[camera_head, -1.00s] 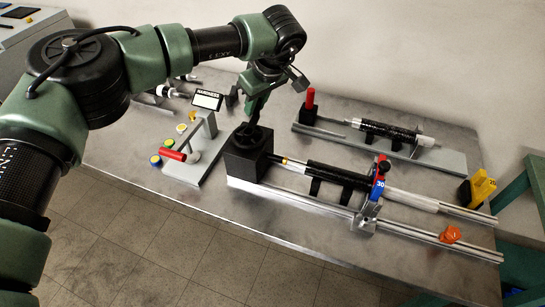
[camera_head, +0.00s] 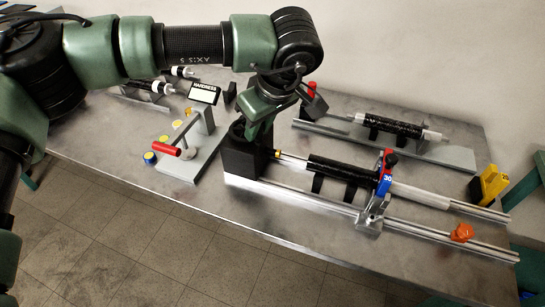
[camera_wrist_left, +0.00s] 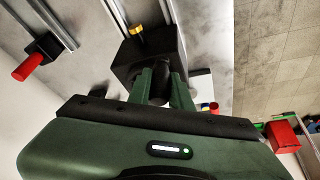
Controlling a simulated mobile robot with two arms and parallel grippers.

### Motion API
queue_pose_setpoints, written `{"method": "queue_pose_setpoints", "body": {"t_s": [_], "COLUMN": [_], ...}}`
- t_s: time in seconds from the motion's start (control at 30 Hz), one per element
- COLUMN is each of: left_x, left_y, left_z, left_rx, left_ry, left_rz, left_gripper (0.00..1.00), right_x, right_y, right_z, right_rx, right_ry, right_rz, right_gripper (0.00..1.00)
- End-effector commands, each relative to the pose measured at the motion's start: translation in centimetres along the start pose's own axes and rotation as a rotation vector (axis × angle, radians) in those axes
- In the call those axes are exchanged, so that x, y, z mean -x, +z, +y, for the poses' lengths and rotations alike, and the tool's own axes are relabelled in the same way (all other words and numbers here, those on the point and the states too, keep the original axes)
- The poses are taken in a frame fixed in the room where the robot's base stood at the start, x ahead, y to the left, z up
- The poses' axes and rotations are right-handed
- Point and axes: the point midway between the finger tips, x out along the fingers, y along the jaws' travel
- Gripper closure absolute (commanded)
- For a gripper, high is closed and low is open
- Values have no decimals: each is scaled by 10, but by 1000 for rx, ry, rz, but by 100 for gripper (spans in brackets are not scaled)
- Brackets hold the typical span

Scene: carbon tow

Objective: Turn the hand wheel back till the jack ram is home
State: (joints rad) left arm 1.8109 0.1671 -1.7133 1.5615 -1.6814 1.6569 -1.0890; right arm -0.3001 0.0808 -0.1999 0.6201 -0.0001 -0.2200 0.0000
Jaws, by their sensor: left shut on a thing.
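The jack is a black block (camera_head: 245,160) at the near left end of a long rail rig. Its dark hand wheel (camera_head: 237,130) is on top, mostly hidden by my left gripper (camera_head: 257,125). The gripper points down from above and is shut on the wheel. In the left wrist view, the fingers (camera_wrist_left: 157,84) close on a dark part against the block (camera_wrist_left: 150,58). The ram (camera_head: 279,154) shows as a short yellow band between block and black tube (camera_head: 338,171); it also shows in the left wrist view (camera_wrist_left: 137,31). Its exact travel is unclear.
A hardness stand (camera_head: 204,140) with a red lever (camera_head: 166,149) is close left of the jack. Another rail rig (camera_head: 440,153) lies behind. A blue and red clamp (camera_head: 385,175), orange knob (camera_head: 462,232) and yellow piece (camera_head: 490,184) are to the right.

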Motion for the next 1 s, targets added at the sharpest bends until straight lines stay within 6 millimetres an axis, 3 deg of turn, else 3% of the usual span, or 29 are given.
{"method": "queue_pose_setpoints", "body": {"t_s": [0.13,0.17,0.23,0.63,1.0], "left_x": [-7,-6,-4,-4,32], "left_y": [-6,-7,-6,-6,-7], "left_z": [-21,-22,-20,-20,-20], "left_rx": [2,0,-1,-1,-2], "left_ry": [0,1,1,0,0], "left_rz": [-2,-2,-1,-1,-1], "left_gripper": [100,77,58,58,58], "right_x": [-13,-11,-9,-10,3], "right_y": [5,4,2,2,-2], "right_z": [-1,0,1,-1,-1], "right_rx": [1,2,2,4,3], "right_ry": [-2,-1,1,-1,-1], "right_rz": [12,19,23,21,-2], "right_gripper": [56,56,56,56,56]}}
